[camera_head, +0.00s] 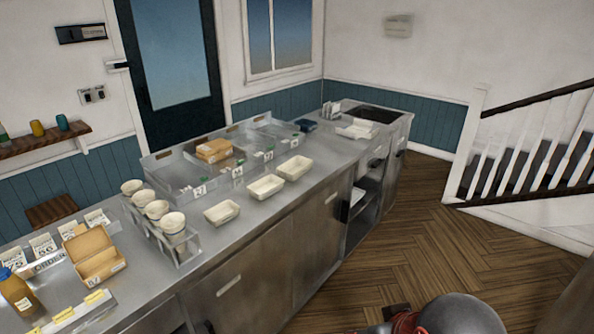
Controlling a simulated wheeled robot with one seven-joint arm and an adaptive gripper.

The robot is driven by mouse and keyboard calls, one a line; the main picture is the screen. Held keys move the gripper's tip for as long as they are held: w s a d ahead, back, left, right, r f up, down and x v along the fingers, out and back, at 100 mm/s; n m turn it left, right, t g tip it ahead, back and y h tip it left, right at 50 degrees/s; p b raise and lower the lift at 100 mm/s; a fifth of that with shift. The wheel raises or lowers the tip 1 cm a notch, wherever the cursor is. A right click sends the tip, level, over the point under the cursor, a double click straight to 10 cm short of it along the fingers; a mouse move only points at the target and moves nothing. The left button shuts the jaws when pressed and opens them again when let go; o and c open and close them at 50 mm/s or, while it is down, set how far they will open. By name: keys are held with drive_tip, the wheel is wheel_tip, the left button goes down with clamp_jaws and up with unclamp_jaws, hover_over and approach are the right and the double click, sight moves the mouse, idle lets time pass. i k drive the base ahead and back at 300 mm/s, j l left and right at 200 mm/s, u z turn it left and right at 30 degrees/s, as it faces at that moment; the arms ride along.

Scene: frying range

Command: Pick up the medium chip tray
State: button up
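Three cream chip trays stand in a row on the steel counter (330,150). The left tray (222,212) looks the smallest, the middle tray (266,187) looks medium, and the right tray (294,168) looks largest. The middle tray sits upright, apart from the left tray and close beside the right one. All three appear empty. Part of my arm shows at the bottom edge, over the floor and away from the trays. My gripper's fingers cannot be made out.
A rack of cream cups (173,225) stands left of the trays. A steel divided holder (178,172) with brown boxes (213,150) lies behind them. An open carton (93,252) and a sauce bottle (16,291) are at front left. Wooden floor (420,235) is clear; stairs rise at right.

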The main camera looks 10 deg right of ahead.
sight(265, 187)
drive_tip(key=i+u, duration=0.25)
drive_tip(key=i, duration=0.35)
drive_tip(key=i+u, duration=0.2)
drive_tip(key=i, duration=0.35)
drive_tip(key=i+l+u, duration=0.25)
drive_tip(key=i, duration=0.35)
drive_tip(key=j, duration=0.1)
